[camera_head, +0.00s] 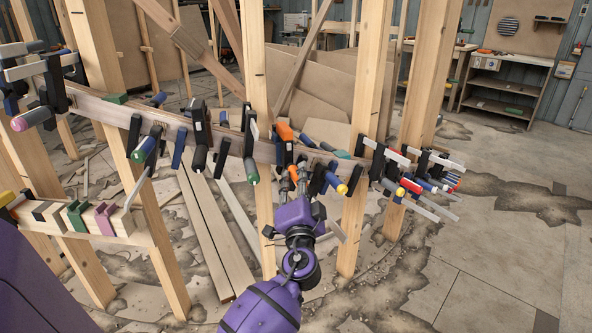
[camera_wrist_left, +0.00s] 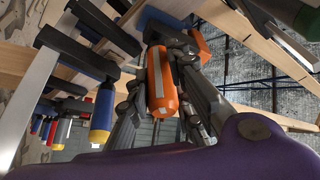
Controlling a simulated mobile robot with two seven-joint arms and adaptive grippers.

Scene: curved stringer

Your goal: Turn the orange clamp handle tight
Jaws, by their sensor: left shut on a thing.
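The orange clamp (camera_head: 285,131) sits on the curved wooden stringer (camera_head: 233,142) near the middle of the head view. In the left wrist view its orange handle (camera_wrist_left: 161,82), with a pale stripe, lies between the fingers. My left gripper (camera_head: 298,177) reaches up from below and is shut on this handle. The fingers cover part of the handle, and in the head view the gripper hides most of it. My right gripper is in neither view.
Other clamps crowd the stringer: a yellow-tipped blue one (camera_head: 335,184) just right of my gripper, a black-and-green one (camera_head: 250,165) to its left, and several at the right end. Wooden posts (camera_head: 365,110) stand close by. The floor at right is open.

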